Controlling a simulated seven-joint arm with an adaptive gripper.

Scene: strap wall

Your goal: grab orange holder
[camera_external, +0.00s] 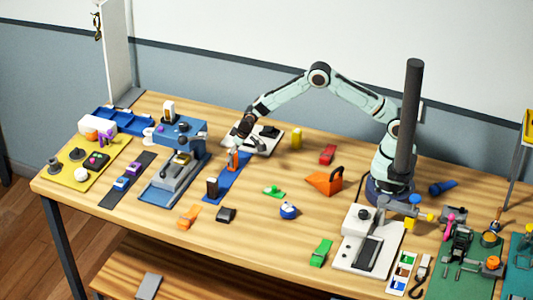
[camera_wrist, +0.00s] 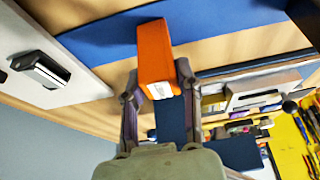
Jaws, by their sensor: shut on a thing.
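The orange holder (camera_external: 232,162) is a small upright block over the blue mat (camera_external: 219,190), left of the middle of the bench. In the wrist view the orange holder (camera_wrist: 155,48) sits between both fingers, with a small white label on its near end. My gripper (camera_external: 235,148) reaches down onto it from above. In the wrist view my gripper (camera_wrist: 158,80) is shut on the orange holder, one finger on each side. I cannot tell whether the holder still touches the mat.
A black block (camera_external: 212,187) stands at the mat's near end. A blue-grey machine (camera_external: 176,178) stands left of the mat. A white plate with a black device (camera_external: 268,131) lies behind. An orange wedge (camera_external: 325,183) is to the right. Bare wood lies between the mat and the wedge.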

